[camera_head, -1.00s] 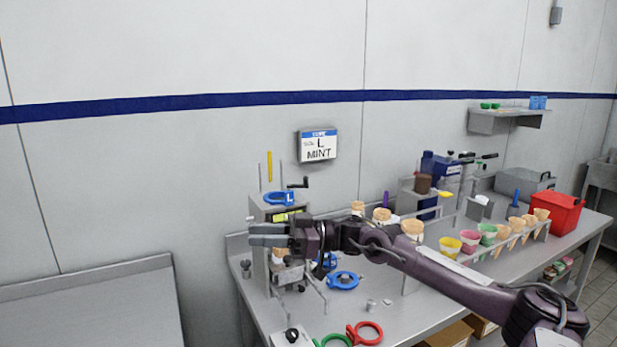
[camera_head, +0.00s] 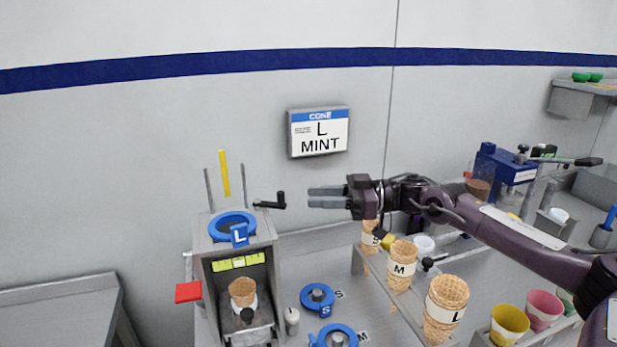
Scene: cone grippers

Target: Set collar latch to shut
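The blue ring collar marked L (camera_head: 226,227) sits on top of the grey stand (camera_head: 268,262). A black lever with an upright knob (camera_head: 271,202) shows just behind and right of the collar. It looks like the collar latch, but I cannot tell whether it is open or shut. My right gripper (camera_head: 326,197) is to the right of this lever, fingers pointing left, apart from it. Its two grey fingers are parted with nothing between them. My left gripper is not in view.
A cone (camera_head: 242,292) stands inside the stand, and a red tab (camera_head: 188,291) sticks out at its left. Blue S (camera_head: 318,297) and M (camera_head: 334,336) collars lie to the right. Cones marked M (camera_head: 402,268) and L (camera_head: 445,305) stand in a rack below my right arm.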

